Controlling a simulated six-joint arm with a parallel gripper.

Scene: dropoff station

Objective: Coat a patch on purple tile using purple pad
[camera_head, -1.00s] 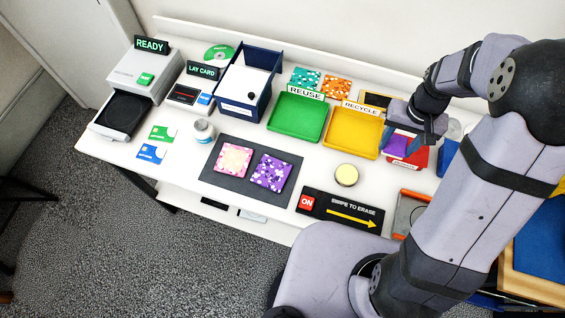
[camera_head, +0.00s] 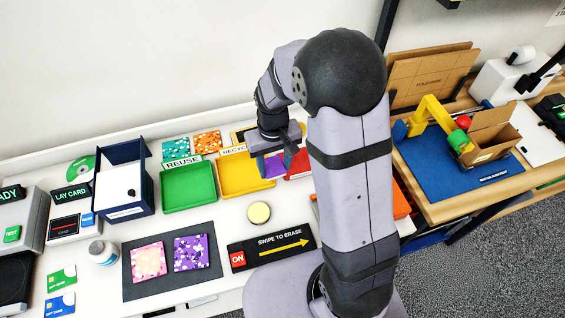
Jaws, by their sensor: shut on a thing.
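The purple tile (camera_head: 191,252) has white and dark speckles. It lies flat on the right part of a dark grey mat (camera_head: 134,288). My gripper (camera_head: 273,164) is at the right edge of the yellow tray, well up and right of the tile. I cannot tell whether the pad is clear of the surface below. My arm hides part of the area to the right.
A pink tile (camera_head: 149,262) lies left of the purple one. Green (camera_head: 188,187) and yellow (camera_head: 244,187) trays and a navy bin (camera_head: 124,180) stand behind.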

